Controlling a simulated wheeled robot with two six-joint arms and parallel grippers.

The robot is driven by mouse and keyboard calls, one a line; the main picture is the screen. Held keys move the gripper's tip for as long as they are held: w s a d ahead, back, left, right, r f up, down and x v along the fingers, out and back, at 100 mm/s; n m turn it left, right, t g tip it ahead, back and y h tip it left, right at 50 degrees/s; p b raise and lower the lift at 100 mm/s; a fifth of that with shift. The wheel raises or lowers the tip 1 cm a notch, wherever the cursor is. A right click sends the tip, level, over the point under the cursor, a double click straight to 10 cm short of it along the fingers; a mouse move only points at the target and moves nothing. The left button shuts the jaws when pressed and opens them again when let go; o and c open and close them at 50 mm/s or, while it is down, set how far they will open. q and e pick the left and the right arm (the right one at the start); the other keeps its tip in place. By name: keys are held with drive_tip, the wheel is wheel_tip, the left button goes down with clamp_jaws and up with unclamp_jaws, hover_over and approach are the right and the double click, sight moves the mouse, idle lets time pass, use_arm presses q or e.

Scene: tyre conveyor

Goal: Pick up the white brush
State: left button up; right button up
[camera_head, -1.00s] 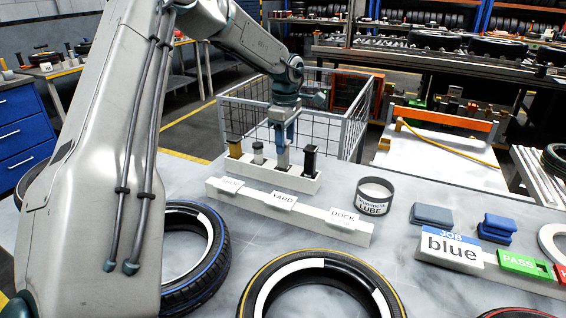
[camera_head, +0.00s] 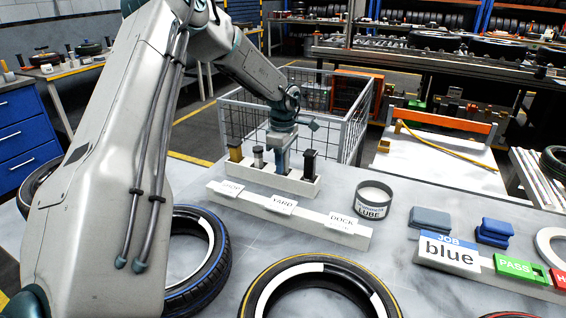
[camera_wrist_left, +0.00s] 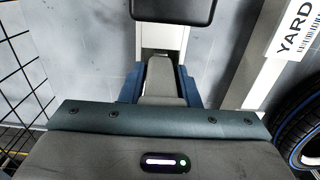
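The white brush (camera_head: 258,157) stands upright in the white rack (camera_head: 225,170), with dark parts along it. It is between a yellow-brown upright item (camera_head: 235,152) and my left gripper. My left gripper (camera_head: 282,168) points down at the rack, just right of the white brush and left of a black upright item (camera_head: 310,163). In the left wrist view, the blue sides of my left gripper (camera_wrist_left: 160,85) flank a grey part. Whether it is open or shut is unclear. The white brush cannot be made out there. My right gripper is out of view.
A label rail (camera_head: 290,222) runs in front of the rack. A lube tin (camera_head: 373,200) stands to the right. Tyres (camera_head: 320,285) lie on the near bench. A wire cage (camera_head: 345,125) is behind. The black item's top also shows in the left wrist view (camera_wrist_left: 172,8).

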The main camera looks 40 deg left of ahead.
use_arm(q)
drive_tip(key=shift+c, duration=1.3)
drive_tip(key=shift+r, duration=0.1)
